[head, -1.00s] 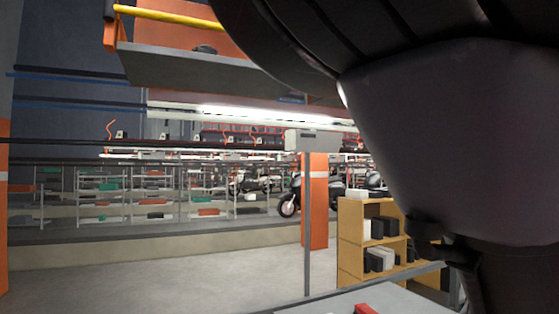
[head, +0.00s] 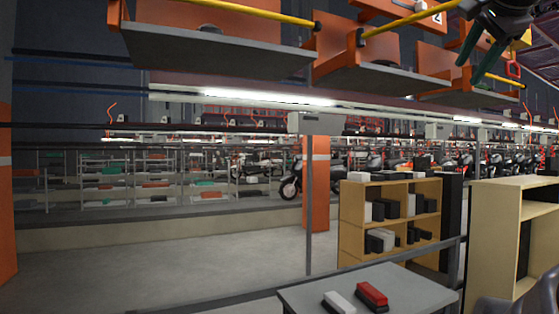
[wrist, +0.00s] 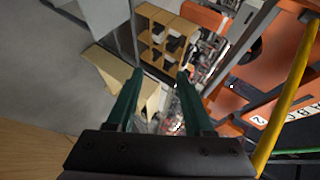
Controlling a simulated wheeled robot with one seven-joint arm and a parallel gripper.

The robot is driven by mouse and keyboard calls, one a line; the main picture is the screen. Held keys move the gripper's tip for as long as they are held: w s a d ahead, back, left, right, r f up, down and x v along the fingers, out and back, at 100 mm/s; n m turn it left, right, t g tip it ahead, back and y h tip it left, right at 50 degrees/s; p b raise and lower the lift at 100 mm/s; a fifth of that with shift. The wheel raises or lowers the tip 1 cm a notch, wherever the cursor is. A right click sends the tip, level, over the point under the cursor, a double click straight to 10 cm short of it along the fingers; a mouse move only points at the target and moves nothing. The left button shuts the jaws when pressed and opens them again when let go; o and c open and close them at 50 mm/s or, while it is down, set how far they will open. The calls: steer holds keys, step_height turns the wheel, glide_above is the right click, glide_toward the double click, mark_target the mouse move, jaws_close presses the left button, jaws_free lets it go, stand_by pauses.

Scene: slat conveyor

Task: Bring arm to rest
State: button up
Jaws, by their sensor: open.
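My gripper (head: 467,72) shows at the upper right of the head view, in front of the hanging orange carriers. Its two green fingers point down and to the left. In the wrist view my gripper (wrist: 160,75) has its fingers spread apart, with nothing between them. It is open and empty, and touches nothing that I can see. Part of my arm lies outside the head view.
Orange carriers with grey shelves (head: 215,50) hang along the top, with yellow bars (head: 225,12). Below stand a grey table (head: 405,288) with a red brush-like block (head: 371,294) and a white one (head: 339,303), and wooden shelves (head: 390,188). The floor at left is clear.

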steer(key=a+f+n+g+y, duration=0.1)
steer(key=a+f+n, duration=0.3)
steer(key=f, duration=0.5)
steer(key=w+a+f+n+g+y, duration=0.1)
steer(key=a+f+n, duration=0.3)
steer(key=f, duration=0.5)
steer(key=w+a+f+n+g+y, duration=0.1)
steer(key=a+f+n+g+y, duration=0.1)
steer(key=f, duration=0.7)
steer(key=a+n+g, duration=0.1)
steer(key=a+n, duration=0.1)
steer(key=shift+a+n, duration=0.15)
steer(key=shift+n, duration=0.15)
steer(key=shift+r, duration=0.1)
